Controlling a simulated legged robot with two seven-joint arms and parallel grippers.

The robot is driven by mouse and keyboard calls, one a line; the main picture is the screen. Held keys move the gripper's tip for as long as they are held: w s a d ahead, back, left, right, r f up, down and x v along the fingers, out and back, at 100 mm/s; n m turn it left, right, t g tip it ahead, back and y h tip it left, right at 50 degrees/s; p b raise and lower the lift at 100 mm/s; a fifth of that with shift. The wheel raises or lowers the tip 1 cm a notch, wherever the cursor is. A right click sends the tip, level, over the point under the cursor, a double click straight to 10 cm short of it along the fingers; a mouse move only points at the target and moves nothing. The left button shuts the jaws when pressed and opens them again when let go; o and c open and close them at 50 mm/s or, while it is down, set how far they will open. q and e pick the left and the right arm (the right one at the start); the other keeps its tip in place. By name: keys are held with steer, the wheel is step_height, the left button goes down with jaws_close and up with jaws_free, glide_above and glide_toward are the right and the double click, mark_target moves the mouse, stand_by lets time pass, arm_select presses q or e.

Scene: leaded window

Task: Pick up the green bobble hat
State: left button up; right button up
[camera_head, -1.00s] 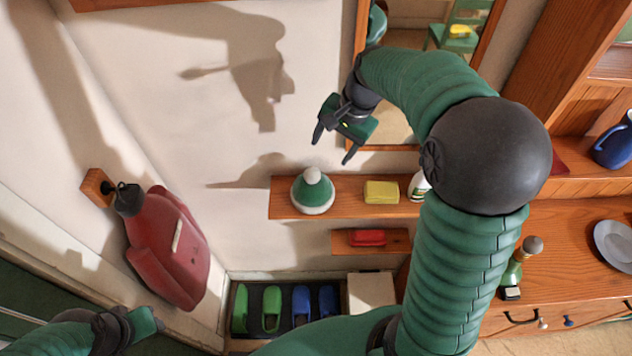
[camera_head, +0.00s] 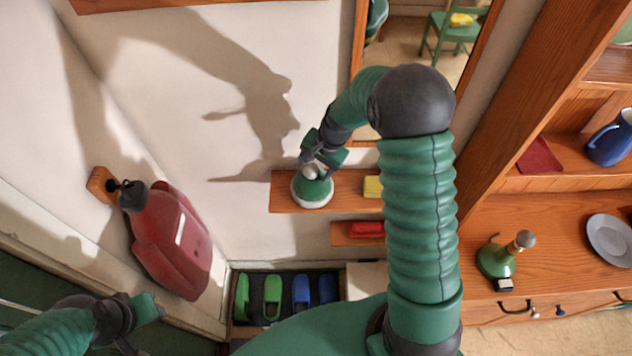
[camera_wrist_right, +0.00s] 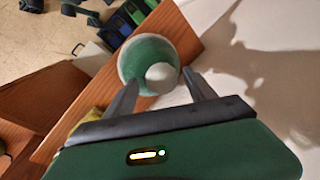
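The green bobble hat (camera_head: 313,190), with a white brim and a white bobble, stands on the upper wooden shelf (camera_head: 283,194) against the wall. My right gripper (camera_head: 316,172) is right above it, its fingers around the bobble. In the right wrist view the hat (camera_wrist_right: 146,58) lies between and beyond the two open fingers of the gripper (camera_wrist_right: 162,84), with the bobble between them. The fingers stand apart, and I see no clear grip on the hat. My left gripper (camera_head: 140,325) is at the lower left, far from the hat; its fingers are partly cut off.
A yellow block (camera_head: 373,187) sits on the same shelf, right of the hat, partly behind my right arm. A red item (camera_head: 367,230) is on the lower shelf. Green and blue shoes (camera_head: 301,293) stand below. A red coat (camera_head: 172,240) hangs at left. The wall above the hat is bare.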

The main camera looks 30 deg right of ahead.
steer(key=c, duration=0.5)
steer(key=shift+a+r, duration=0.1)
steer(key=shift+a, duration=0.15)
jaws_close()
steer(key=shift+d, duration=0.15)
